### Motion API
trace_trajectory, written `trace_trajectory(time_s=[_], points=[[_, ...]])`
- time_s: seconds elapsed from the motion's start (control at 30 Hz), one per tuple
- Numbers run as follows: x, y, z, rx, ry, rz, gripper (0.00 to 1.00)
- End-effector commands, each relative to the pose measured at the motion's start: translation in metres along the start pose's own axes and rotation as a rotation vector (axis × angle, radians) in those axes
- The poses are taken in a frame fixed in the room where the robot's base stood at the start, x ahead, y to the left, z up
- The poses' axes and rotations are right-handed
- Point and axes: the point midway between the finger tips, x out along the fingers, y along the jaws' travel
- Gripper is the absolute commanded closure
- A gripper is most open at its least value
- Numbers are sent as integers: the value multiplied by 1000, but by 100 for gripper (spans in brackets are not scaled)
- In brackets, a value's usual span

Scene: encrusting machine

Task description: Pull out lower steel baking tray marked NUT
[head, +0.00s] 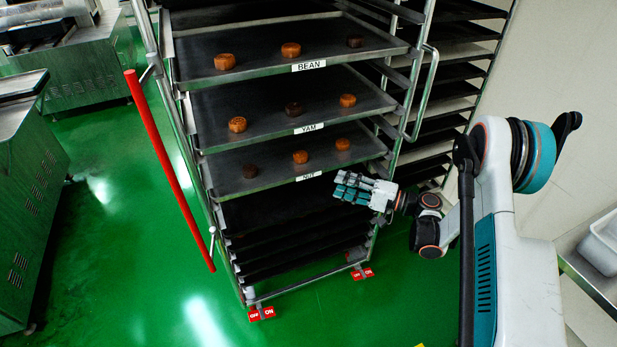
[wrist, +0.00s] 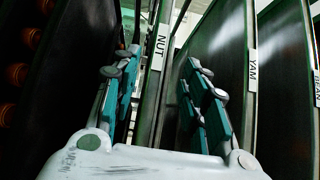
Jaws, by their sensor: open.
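The lower steel tray marked NUT (head: 275,177) sits in the rack under the YAM tray. It bears three round cakes, one darker. Its white NUT label (head: 308,176) is on the front edge and also shows in the wrist view (wrist: 161,46). My gripper (head: 345,186) is open at the tray's front edge, just right of the label. In the wrist view the tray's edge (wrist: 149,105) runs between the two spread fingers of my gripper (wrist: 162,60), with gaps visible on both sides. I see nothing held.
The YAM tray (head: 270,133) and BEAN tray (head: 260,75) sit above, each with cakes. Darker trays (head: 290,235) fill the rack below. A red bar (head: 165,165) stands at the rack's left. Green floor is clear in front. A steel table (head: 590,262) is at the right.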

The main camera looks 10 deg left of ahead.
Motion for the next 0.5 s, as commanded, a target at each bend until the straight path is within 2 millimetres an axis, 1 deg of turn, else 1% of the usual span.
trace_trajectory(time_s=[0.03, 0.3, 0.5], points=[[11, 2, 1, 0, -5, 0, 59], [64, 2, 2, 0, -4, 1, 59], [97, 2, 1, 0, -2, 1, 59]])
